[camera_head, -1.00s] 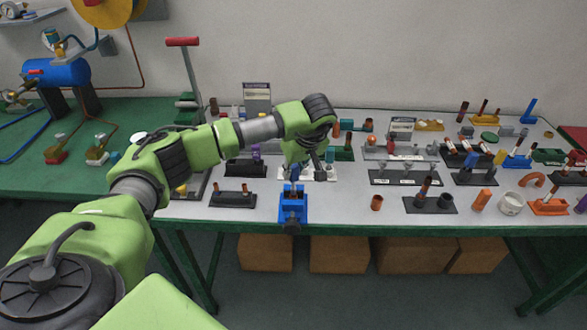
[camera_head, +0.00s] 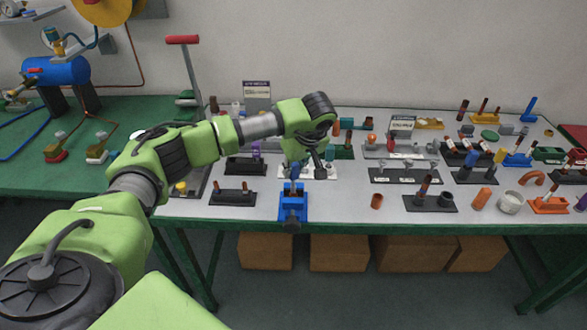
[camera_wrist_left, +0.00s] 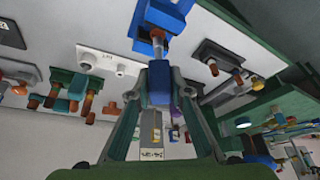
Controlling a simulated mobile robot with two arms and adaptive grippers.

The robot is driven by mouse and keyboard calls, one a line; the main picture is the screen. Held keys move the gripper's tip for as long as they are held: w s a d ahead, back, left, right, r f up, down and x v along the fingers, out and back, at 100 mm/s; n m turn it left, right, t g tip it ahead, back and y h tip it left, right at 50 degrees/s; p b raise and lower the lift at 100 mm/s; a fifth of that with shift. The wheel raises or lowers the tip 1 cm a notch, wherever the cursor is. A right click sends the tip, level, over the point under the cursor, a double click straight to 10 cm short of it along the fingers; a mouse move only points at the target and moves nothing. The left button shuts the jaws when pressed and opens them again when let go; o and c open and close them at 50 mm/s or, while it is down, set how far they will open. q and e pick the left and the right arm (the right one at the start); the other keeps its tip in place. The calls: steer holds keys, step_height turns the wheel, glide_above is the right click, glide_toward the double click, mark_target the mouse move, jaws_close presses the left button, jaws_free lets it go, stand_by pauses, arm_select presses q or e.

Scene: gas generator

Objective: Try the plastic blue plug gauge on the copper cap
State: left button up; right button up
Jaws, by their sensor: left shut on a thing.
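My left gripper (camera_head: 303,164) is above and just behind the blue vise (camera_head: 292,205) at the table's front edge. In the left wrist view its fingers (camera_wrist_left: 160,88) are shut on a blue piece (camera_wrist_left: 160,76), seemingly the plastic blue plug gauge. In the head view the gauge (camera_head: 295,172) shows small below the gripper. In the wrist view it lines up with a grey shaft and the blue vise (camera_wrist_left: 168,12); I cannot tell whether they touch. A copper-coloured cap-like piece (camera_head: 376,201) stands on the table, right of the vise. My right gripper is not in view.
Racks of pins and fittings crowd the table to the right, among them a dark rack (camera_head: 405,175). A white cup (camera_head: 510,202) and an orange piece (camera_head: 482,198) stand near the front edge. A lever press (camera_head: 188,75) stands left of the gripper.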

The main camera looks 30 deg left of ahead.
arm_select(q)
steer(key=shift+f, duration=0.15)
steer(key=shift+f, duration=0.15)
steer(key=shift+f+b, duration=0.9)
steer(key=shift+f, duration=0.1)
steer(key=shift+r, duration=0.15)
steer(key=shift+r+p, duration=0.95)
steer(key=shift+r, duration=0.35)
